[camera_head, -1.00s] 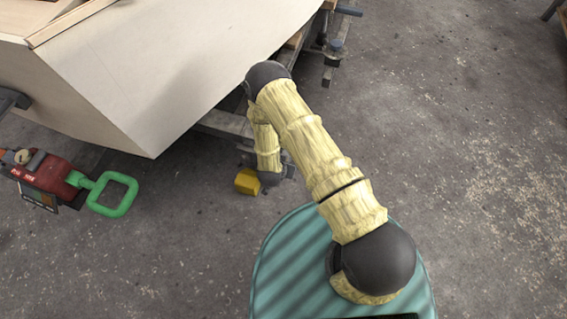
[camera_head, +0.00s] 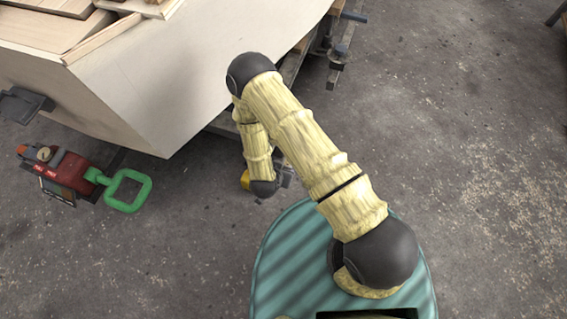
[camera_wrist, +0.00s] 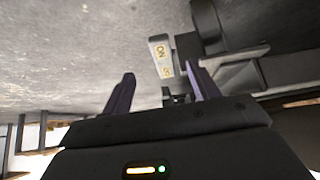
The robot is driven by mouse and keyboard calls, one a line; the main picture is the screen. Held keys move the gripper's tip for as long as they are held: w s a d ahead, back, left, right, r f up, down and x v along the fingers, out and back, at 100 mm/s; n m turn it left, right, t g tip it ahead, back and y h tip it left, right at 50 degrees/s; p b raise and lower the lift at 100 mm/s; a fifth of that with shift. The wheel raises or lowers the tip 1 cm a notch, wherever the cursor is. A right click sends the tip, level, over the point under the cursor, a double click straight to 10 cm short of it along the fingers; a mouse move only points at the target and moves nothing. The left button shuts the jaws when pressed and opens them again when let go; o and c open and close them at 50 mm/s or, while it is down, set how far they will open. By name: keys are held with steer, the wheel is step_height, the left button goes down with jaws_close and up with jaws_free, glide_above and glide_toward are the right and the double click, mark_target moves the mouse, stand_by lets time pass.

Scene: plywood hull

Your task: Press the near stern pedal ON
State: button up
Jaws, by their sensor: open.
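In the wrist view, a small grey pedal (camera_wrist: 160,53) with yellow lettering that reads ON shows just beyond my fingertips. My gripper (camera_wrist: 160,70) is open, with its two dark purple fingers apart and nothing between them. The pedal appears in line with the gap between the fingers, and I cannot tell whether anything touches it. My gripper is mostly hidden there.
The plywood hull (camera_head: 150,85) fills the upper left on a dark frame. A red device (camera_head: 68,172) with a green handle (camera_head: 128,190) stands on the floor at left. A dark wheel-like part (camera_wrist: 207,22) and metal beam lie beside the pedal. Floor at right is clear.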

steer(key=p+v, duration=0.1)
steer(key=v, duration=0.3)
steer(key=shift+s+a+r, duration=0.1)
steer(key=shift+s+r, duration=0.1)
steer(key=shift+r, duration=0.1)
steer(key=w+d+r+g+y+p, duration=0.1)
steer(key=w+r, duration=0.2)
steer(key=r, duration=0.4)
steer(key=w+d+r+n+y+p, duration=0.1)
steer(key=w+r, duration=0.2)
steer(key=r, duration=0.4)
steer(key=w+r+g+y+p, duration=0.1)
steer(key=w+r+p, duration=0.1)
steer(key=r, duration=0.5)
steer(key=s+d+r+n+g+p, duration=0.1)
steer(key=s+d+r, duration=0.2)
steer(key=d+r, duration=0.35)
steer(key=s+d+r+n+g+p, duration=0.1)
steer(key=s+d+r+p, duration=0.2)
steer(key=r, duration=0.6)
steer(key=s+d+r+n, duration=0.1)
steer(key=s+d+r, duration=0.3)
steer(key=d+r, duration=0.25)
step_height(320, 180, up, 37)
steer(key=p, duration=3.6)
steer(key=shift+w+a+p, duration=0.3)
steer(key=shift+a+p, duration=0.05)
steer(key=shift+p, duration=0.05)
